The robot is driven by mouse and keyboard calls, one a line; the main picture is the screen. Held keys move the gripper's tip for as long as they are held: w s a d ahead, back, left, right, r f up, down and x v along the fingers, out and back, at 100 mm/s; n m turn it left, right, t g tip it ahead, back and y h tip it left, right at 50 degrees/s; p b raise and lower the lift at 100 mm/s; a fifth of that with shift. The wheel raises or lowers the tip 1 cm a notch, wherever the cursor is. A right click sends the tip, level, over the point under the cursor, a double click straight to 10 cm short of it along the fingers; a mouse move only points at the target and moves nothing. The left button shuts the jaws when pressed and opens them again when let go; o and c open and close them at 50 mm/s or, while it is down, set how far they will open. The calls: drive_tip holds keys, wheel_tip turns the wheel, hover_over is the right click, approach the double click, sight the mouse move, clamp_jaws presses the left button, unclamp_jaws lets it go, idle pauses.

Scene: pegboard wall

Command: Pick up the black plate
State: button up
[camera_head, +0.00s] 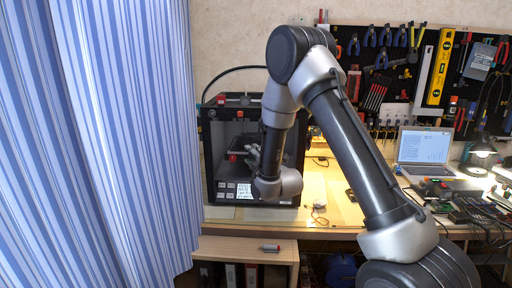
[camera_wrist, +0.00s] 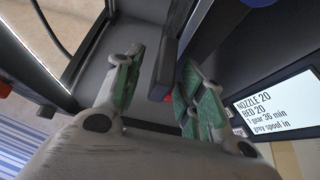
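The black plate (camera_wrist: 172,52) shows in the wrist view as a dark slab seen nearly edge-on inside the 3D printer. My gripper (camera_wrist: 160,88) is open, with green-padded fingers on either side of the slab's near end. A gap shows between the slab and the left finger; the right finger is closer, and I cannot tell if it touches. In the head view my gripper (camera_head: 254,150) reaches into the front of the black 3D printer (camera_head: 219,135). My arm hides part of the printer, and the plate is hard to make out there.
The printer's lit screen (camera_wrist: 278,103) is right of my fingers in the wrist view. The printer stands on a workbench (camera_head: 335,212) beside a blue striped curtain (camera_head: 110,130). A laptop (camera_head: 423,147) and lamp (camera_head: 482,150) are at the right, below a tool-hung pegboard (camera_head: 400,75).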

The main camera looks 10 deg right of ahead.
drive_tip(key=shift+c, duration=0.3)
clamp_jaws()
drive_tip(key=shift+r, duration=0.15)
